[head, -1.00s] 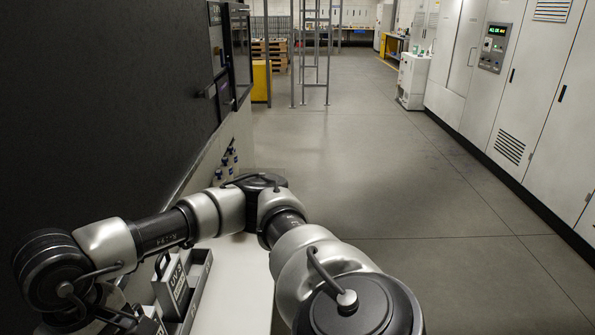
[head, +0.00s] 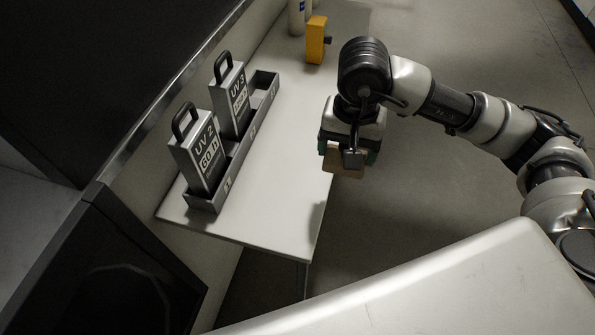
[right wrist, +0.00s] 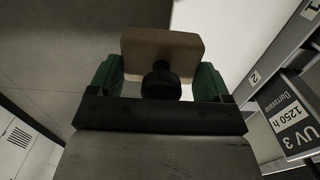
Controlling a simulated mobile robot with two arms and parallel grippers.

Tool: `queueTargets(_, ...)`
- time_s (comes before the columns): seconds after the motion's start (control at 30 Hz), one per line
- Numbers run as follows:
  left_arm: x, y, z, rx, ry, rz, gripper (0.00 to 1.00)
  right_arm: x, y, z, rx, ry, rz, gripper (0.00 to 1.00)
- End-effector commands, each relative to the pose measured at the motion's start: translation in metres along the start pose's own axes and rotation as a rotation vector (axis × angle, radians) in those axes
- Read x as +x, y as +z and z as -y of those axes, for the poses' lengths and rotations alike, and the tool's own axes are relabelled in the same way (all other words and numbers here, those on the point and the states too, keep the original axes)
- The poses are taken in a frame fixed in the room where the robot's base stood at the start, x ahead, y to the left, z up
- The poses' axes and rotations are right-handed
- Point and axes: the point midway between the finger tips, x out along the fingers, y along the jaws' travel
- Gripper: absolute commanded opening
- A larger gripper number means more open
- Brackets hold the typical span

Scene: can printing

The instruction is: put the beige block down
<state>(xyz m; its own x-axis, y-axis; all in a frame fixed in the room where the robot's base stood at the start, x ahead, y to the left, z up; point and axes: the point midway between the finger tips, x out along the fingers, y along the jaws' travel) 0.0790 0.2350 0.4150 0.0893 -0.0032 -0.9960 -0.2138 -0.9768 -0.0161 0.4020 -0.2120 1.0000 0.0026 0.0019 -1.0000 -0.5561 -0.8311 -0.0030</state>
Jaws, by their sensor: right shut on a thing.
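The beige block (head: 346,171) is held in my right gripper (head: 347,155), by the right edge of the white table (head: 275,180) in the head view. Most of the block is hidden behind the gripper there. In the right wrist view the block (right wrist: 165,43) sits between the green finger pads, with a dark round knob on the side facing the camera. The right gripper is shut on it. I cannot tell the block's exact height, but it appears off the surface. My left gripper is not in view.
A grey rack (head: 233,160) with slots stands along the table's left side and holds two cartridges, UV 2 (head: 198,153) and UV 3 (head: 231,98). A yellow block (head: 316,40) and a bottle (head: 297,17) stand at the far end. The table's middle is clear.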

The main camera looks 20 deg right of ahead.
Motion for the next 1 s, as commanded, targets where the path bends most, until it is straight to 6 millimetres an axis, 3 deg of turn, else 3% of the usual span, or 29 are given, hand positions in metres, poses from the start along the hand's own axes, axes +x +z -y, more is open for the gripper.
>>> queueTargets(0.2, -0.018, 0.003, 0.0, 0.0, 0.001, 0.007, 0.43, 0.026, -0.007, 0.052, -0.004, 0.001, 0.006, 0.44)
queueTargets(0.4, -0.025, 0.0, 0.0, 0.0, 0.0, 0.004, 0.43, 0.049, -0.014, 0.087, -0.005, 0.001, 0.003, 0.44)
queueTargets(0.6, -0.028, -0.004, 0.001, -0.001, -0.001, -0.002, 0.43, 0.062, -0.016, 0.098, -0.006, 0.002, 0.003, 0.44)
queueTargets(0.83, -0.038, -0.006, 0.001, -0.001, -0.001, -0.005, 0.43, 0.093, -0.016, 0.098, -0.005, 0.002, 0.003, 0.44)
queueTargets(1.0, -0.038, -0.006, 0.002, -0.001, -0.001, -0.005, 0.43, 0.099, -0.017, 0.098, -0.006, 0.001, -0.001, 0.44)
